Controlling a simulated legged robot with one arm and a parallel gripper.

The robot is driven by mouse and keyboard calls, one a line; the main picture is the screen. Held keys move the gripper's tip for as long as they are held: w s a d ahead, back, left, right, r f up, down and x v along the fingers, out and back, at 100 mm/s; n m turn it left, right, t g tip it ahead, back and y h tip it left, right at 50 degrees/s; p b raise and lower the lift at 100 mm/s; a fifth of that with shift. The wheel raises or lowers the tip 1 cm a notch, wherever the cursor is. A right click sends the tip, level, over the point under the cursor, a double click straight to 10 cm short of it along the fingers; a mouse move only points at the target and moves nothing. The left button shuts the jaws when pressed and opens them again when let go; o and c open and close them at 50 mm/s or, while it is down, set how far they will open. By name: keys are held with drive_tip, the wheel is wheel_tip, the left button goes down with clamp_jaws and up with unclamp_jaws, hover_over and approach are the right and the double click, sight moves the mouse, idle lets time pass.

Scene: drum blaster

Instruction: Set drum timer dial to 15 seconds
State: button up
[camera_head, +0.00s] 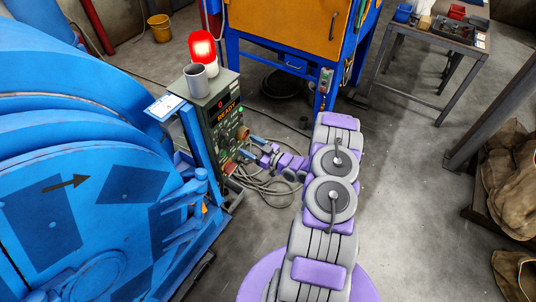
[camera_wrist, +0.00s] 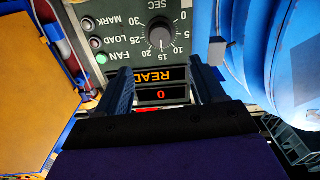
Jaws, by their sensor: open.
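The timer dial (camera_wrist: 162,33) is a round black knob on the green-grey control panel (camera_wrist: 120,15). In the wrist view the panel appears upside down, with SEC marks from 0 to 30 around the knob. A pale mark on the knob seems to face the 15, though it is small. My gripper (camera_wrist: 164,70) is open and empty. Its two dark blue fingers stand apart, with their tips just short of the knob, one toward each side. In the head view my gripper (camera_head: 243,150) is at the panel's front face, and the dial is hard to make out.
A green FAN light (camera_wrist: 102,58) is lit. A red lamp (camera_head: 203,47) and grey mug (camera_head: 196,82) stand on the control box. The blue drum machine (camera_head: 90,190) is close on the left; cables (camera_head: 265,190) lie below.

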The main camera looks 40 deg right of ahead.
drive_tip(key=p+v, duration=0.1)
drive_tip(key=v, duration=0.7)
drive_tip(key=shift+s, duration=0.4)
drive_tip(key=shift+d+f, duration=0.15)
drive_tip(key=shift+d, duration=0.2)
